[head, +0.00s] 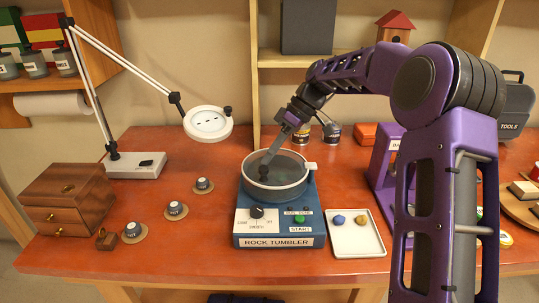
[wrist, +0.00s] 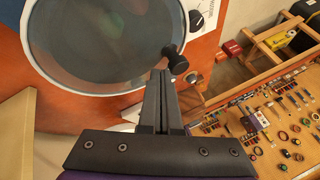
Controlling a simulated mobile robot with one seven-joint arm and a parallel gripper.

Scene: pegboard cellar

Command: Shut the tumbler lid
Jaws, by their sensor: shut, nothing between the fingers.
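The rock tumbler has a blue base (head: 279,222) and a round grey drum (head: 275,188) on top. Its clear, greenish lid (head: 290,168) lies roughly flat across the drum's mouth; I cannot tell whether it is fully seated. In the wrist view the lid (wrist: 95,45) is a large glassy disc with a pale rim. A black knob (wrist: 178,64) stands by its edge. My gripper (head: 271,156) is over the lid's left part in the head view. In the wrist view my gripper (wrist: 160,76) is shut and empty, its fingertips close to the knob; contact is unclear.
A white tray (head: 372,247) with two stones stands right of the tumbler. A white magnifier lamp (head: 208,123) reaches in from the left. A wooden drawer box (head: 68,198) and several small knobbed discs are left. A purple stand (head: 384,165) is right, near my arm.

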